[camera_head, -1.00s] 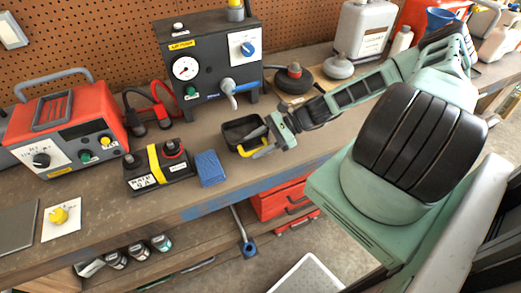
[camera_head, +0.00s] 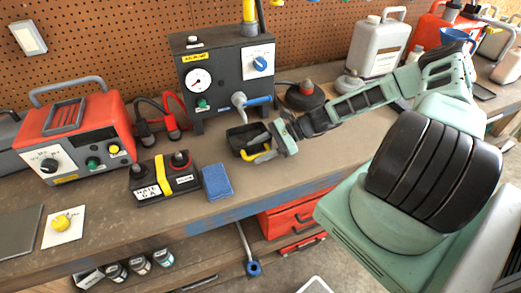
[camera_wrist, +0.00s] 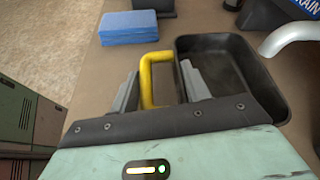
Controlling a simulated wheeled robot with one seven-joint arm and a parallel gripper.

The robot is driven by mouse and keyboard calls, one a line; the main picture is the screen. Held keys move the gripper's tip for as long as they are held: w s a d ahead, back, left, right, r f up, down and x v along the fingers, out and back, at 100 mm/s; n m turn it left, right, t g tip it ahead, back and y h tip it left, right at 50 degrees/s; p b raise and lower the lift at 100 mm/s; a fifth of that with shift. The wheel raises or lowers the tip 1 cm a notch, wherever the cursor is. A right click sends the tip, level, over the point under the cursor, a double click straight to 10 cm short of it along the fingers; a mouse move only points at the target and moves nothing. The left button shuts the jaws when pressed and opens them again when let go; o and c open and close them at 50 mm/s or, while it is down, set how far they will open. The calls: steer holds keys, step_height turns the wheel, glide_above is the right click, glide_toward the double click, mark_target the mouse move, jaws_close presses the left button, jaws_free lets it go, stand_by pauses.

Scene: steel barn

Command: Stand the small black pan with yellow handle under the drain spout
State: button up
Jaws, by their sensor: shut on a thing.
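The small black pan (camera_head: 236,137) with its yellow handle (camera_head: 262,157) is in front of the black gauge unit (camera_head: 222,78). The pan also shows in the wrist view (camera_wrist: 235,65), with the handle (camera_wrist: 147,72) between my fingers. My gripper (camera_head: 270,145) is shut on the handle; its fingers show in the wrist view (camera_wrist: 158,88). The grey drain spout (camera_head: 239,103) curves down from the unit. I cannot tell whether the pan touches the bench.
A battery block (camera_head: 165,180) and a blue sponge (camera_head: 217,182) stand left of the pan. A red charger (camera_head: 75,135) is farther left. A black round weight (camera_head: 306,96) and a grey jug (camera_head: 375,47) stand to the right. The bench's front edge is close below.

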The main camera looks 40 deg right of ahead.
stand_by(0.4)
steer(key=o, duration=1.1)
steer(key=b+v, duration=0.4)
steer(key=v, duration=1.3)
steer(key=shift+d, duration=0.2)
